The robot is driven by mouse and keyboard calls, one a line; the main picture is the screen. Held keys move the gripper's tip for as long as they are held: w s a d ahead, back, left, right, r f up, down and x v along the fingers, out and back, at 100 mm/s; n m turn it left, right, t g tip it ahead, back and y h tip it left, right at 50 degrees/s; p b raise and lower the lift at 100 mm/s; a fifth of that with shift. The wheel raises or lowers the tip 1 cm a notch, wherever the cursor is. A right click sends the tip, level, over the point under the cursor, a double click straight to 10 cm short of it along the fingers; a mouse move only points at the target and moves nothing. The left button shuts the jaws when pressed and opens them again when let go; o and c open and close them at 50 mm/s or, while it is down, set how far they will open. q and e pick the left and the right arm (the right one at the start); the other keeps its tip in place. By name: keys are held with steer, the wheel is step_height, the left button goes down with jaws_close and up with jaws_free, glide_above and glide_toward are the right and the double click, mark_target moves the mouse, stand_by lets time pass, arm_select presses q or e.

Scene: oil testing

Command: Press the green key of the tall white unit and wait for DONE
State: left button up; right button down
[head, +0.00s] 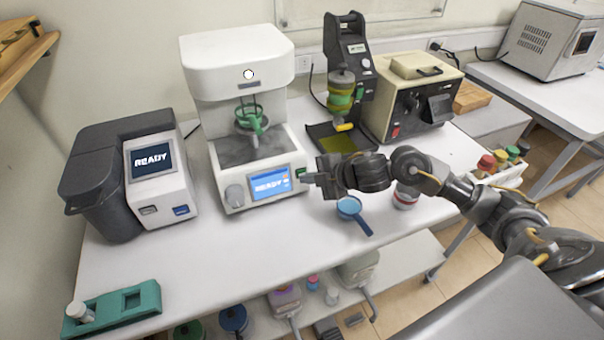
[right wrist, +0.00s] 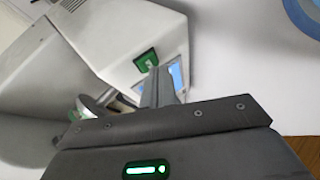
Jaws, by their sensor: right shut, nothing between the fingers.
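The tall white unit (head: 238,65) stands at the back middle of the table, with a blue screen (head: 270,184) that reads READY. Its green key (head: 300,172) is at the right of the screen; the key (right wrist: 146,60) also shows in the right wrist view. My right gripper (head: 308,177) is shut and empty. Its fingertips (right wrist: 152,70) are at the lower edge of the green key; I cannot tell whether they touch it. A green-handled cup (head: 250,120) sits inside the unit. My left gripper is not in view.
A dark grey machine (head: 110,180) with a READY screen stands at the left. A blue strainer (head: 350,208) and a small jar (head: 405,195) lie near my right arm. A green rack (head: 115,308) is at the front left. The table's front middle is clear.

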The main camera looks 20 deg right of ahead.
steer(key=shift+w+f, duration=0.1)
steer(key=shift+w, duration=0.2)
steer(key=shift+s, duration=0.15)
stand_by(0.5)
steer(key=shift+s+r+p, duration=0.25)
steer(key=shift+s+p, duration=0.1)
steer(key=shift+s, duration=0.3)
steer(key=shift+s, duration=0.1)
steer(key=shift+s+a+r+p, duration=0.1)
steer(key=shift+s+r+p, duration=0.15)
steer(key=shift+s, duration=0.5)
steer(key=shift+s+r+p, duration=0.15)
steer(key=shift+s+p, duration=0.15)
steer(key=shift+s, duration=0.5)
steer(key=shift+s+a+r+p, duration=0.1)
steer(key=shift+s+r+p, duration=0.15)
steer(key=shift+s, duration=0.5)
steer(key=shift+f, duration=0.1)
